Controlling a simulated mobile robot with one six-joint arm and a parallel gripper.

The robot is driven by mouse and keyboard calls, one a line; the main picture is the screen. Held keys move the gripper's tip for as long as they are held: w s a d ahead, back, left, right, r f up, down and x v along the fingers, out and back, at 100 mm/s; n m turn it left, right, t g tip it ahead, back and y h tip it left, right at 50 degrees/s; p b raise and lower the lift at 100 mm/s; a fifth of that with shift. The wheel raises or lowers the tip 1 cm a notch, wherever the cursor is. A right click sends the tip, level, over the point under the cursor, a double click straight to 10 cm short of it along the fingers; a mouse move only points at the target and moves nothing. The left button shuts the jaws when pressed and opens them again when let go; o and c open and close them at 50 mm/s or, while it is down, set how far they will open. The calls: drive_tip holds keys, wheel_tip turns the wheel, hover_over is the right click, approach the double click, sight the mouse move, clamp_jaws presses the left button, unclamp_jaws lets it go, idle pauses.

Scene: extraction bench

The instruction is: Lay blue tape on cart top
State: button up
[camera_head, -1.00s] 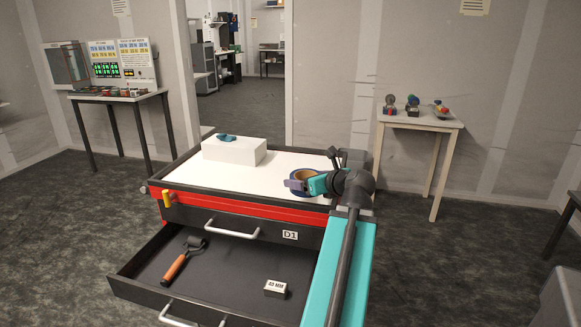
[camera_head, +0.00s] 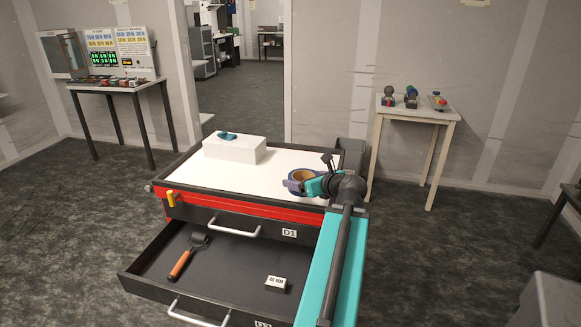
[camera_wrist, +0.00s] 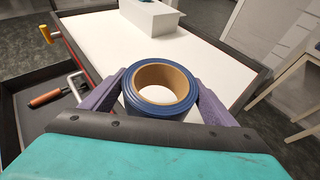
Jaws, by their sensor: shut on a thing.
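The blue tape (camera_head: 289,186) is a roll with a tan core, at the right end of the cart's white top (camera_head: 275,165). My gripper (camera_head: 300,186) is shut on it, one purple finger on each side, as the wrist view (camera_wrist: 162,88) shows. The blue tape (camera_wrist: 160,107) has its round opening facing up, and white surface shows through the hole. Whether its underside touches the cart top or hangs just above it, I cannot tell.
A white block (camera_head: 234,150) with a small blue item (camera_head: 227,136) on it stands at the cart's back left. The open drawer (camera_head: 215,268) below holds an orange-handled tool (camera_head: 182,264) and a small labelled block (camera_head: 275,284). The cart top's middle is clear.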

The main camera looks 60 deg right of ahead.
drive_tip(key=shift+w+r+p, duration=0.1)
drive_tip(key=shift+p, duration=0.8)
drive_tip(key=shift+x, duration=0.8)
drive_tip(key=w+d, duration=0.2)
drive_tip(key=w, duration=0.1)
drive_tip(key=w+d+p, duration=0.1)
drive_tip(key=w+d, duration=0.1)
drive_tip(key=w, duration=0.1)
drive_tip(key=w+d+f+p, duration=0.1)
drive_tip(key=w+d, duration=0.2)
drive_tip(key=shift+f+p, duration=0.35)
drive_tip(key=shift+f, duration=1.4)
drive_tip(key=shift+f, duration=0.15)
drive_tip(key=o, duration=1.1)
drive_tip(key=shift+o, duration=0.2)
